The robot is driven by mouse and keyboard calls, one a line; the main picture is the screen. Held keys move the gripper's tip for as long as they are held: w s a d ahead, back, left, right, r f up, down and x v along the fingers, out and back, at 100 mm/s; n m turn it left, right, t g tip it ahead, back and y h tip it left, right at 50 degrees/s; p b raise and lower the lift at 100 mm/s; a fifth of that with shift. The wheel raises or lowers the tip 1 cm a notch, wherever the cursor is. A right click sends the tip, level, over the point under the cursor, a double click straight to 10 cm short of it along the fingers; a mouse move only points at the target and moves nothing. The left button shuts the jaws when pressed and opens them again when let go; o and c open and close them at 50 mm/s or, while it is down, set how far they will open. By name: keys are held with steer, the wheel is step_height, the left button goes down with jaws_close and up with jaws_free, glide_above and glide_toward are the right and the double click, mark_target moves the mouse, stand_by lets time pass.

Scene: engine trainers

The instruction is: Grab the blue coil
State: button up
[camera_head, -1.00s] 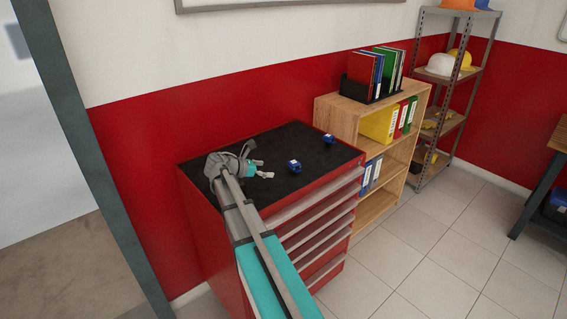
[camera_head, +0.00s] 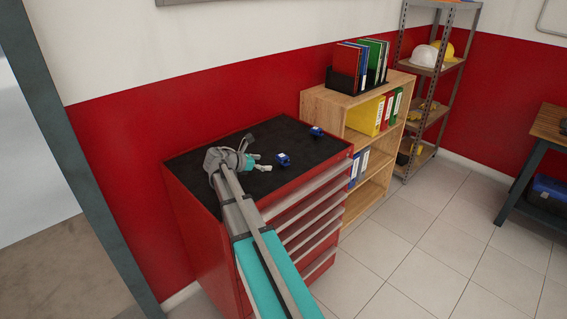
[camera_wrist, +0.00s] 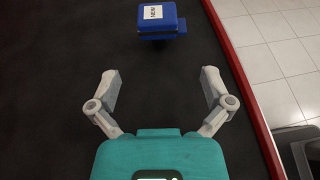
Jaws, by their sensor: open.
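Two small blue coils sit on the black top of the red drawer cabinet (camera_head: 190,183) in the head view. The nearer blue coil (camera_head: 283,160) lies just to the right of my gripper (camera_head: 259,163). The other blue coil (camera_head: 316,132) is farther back, near the cabinet's far right corner.
A wooden shelf (camera_head: 325,100) with binders stands right of the cabinet, and a metal rack (camera_head: 440,75) with helmets is behind it. The cabinet's red edge (camera_wrist: 240,80) runs along the right in the wrist view. The black top around the fingers is clear.

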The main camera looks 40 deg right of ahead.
mark_target(284, 163)
steer(key=shift+b+x, duration=0.5)
steer(key=shift+x, duration=1.55)
steer(key=shift+s+b+x, duration=0.2)
steer(key=shift+b+x, duration=0.7)
steer(key=shift+x, duration=1.7)
steer(key=shift+r, duration=0.1)
steer(key=c, duration=1.1)
